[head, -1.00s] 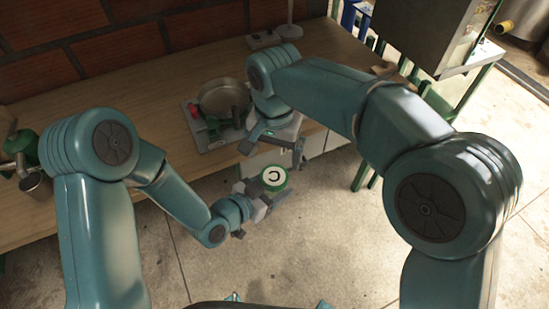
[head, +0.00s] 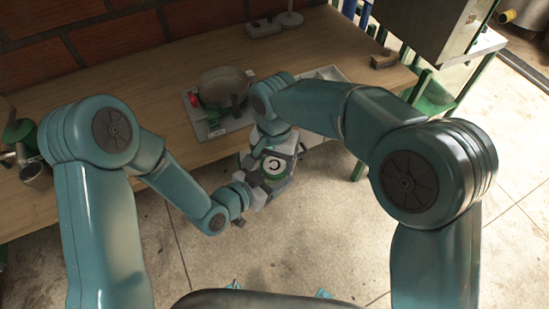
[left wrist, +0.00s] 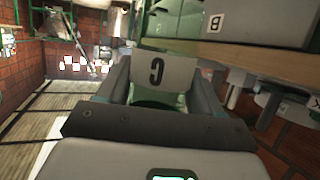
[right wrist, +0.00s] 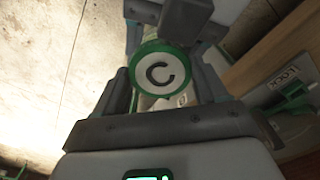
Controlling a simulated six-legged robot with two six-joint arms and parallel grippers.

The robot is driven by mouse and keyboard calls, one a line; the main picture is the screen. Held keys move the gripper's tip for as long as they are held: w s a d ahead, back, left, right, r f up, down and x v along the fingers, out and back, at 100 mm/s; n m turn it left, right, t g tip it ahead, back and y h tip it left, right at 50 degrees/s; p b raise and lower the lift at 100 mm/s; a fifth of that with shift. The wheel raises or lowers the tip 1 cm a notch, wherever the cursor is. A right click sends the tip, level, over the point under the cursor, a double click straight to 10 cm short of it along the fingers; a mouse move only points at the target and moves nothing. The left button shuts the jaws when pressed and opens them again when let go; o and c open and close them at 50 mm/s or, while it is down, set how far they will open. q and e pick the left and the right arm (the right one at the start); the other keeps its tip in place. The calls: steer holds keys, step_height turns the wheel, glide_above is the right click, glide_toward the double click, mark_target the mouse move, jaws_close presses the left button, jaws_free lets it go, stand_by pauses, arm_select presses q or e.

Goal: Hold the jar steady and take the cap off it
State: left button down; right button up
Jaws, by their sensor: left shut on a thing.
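The jar (left wrist: 163,76) is held in front of the bench, above the floor, by my left gripper (head: 259,187). In the left wrist view its pale label with a dark letter sits between the two fingers, and green shows below it. The cap (head: 275,167) is round, white with a green rim and a dark C, and is on the jar's top. My right gripper (head: 281,158) is at the cap from the bench side. In the right wrist view its open fingers stand on either side of the cap (right wrist: 161,73), apparently with small gaps. Most of the jar's body is hidden.
The wooden bench (head: 110,180) runs behind the jar. On it are a tray (head: 213,133) with a round pan (head: 224,86) and a small red thing (head: 194,99), and a metal cup (head: 36,174) at left. Open concrete floor (head: 330,230) lies in front.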

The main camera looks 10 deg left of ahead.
steer(key=shift+c, duration=1.4)
steer(key=n, duration=0.3)
steer(key=o, duration=1.2)
steer(key=shift+c, duration=0.2)
steer(key=shift+r, duration=0.1)
step_height(320, 180, up, 4)
steer(key=shift+r, duration=0.25)
steer(key=shift+c, duration=0.4)
step_height(320, 180, up, 3)
steer(key=m, duration=0.2)
steer(key=shift+m, duration=0.3)
step_height(320, 180, down, 8)
steer(key=shift+r, duration=0.15)
